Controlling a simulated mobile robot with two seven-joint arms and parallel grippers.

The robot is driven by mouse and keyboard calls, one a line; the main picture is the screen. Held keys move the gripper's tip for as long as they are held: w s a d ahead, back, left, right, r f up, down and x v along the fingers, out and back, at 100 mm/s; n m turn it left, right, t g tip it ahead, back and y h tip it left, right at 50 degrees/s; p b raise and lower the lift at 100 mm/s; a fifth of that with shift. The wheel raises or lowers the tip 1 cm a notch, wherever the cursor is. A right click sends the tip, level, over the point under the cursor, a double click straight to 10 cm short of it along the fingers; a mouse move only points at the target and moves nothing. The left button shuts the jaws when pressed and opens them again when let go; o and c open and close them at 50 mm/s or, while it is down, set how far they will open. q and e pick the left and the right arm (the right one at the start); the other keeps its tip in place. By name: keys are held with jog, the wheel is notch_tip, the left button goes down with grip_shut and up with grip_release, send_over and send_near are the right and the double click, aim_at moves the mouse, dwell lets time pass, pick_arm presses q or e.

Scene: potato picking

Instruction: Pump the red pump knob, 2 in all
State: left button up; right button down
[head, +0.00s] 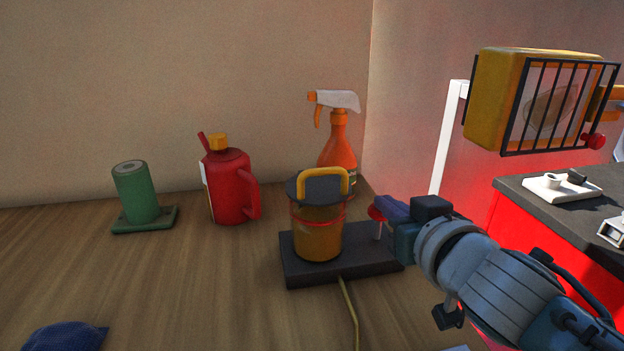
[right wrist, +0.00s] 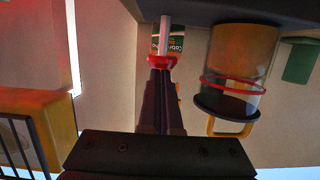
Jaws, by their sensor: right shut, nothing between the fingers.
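The red pump knob (head: 376,213) sits on a thin pale rod at the right side of a dark base (head: 312,273). It also shows in the right wrist view (right wrist: 162,62), with its white rod beyond it. A yellow-brown, clear-walled canister (head: 317,232) with a dark lid and yellow handle stands on the same base, left of the knob. My right gripper (head: 388,209) is shut and empty, its fingertips right at the knob. In the right wrist view the fingertips overlap the knob's edge; I cannot tell whether they touch. My left gripper is out of view.
A red jug (head: 229,186), an orange spray bottle (head: 338,150) and a green roll (head: 136,192) on a holder stand behind and left. A yellow caged lamp (head: 497,100) hangs at right above a dark counter (head: 520,188). The left table front is mostly clear.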

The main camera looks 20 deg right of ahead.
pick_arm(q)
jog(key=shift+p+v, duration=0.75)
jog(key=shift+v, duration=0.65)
pick_arm(e)
jog(key=r+v, duration=0.2)
jog(key=v, duration=0.8)
jog(key=shift+r, duration=0.15)
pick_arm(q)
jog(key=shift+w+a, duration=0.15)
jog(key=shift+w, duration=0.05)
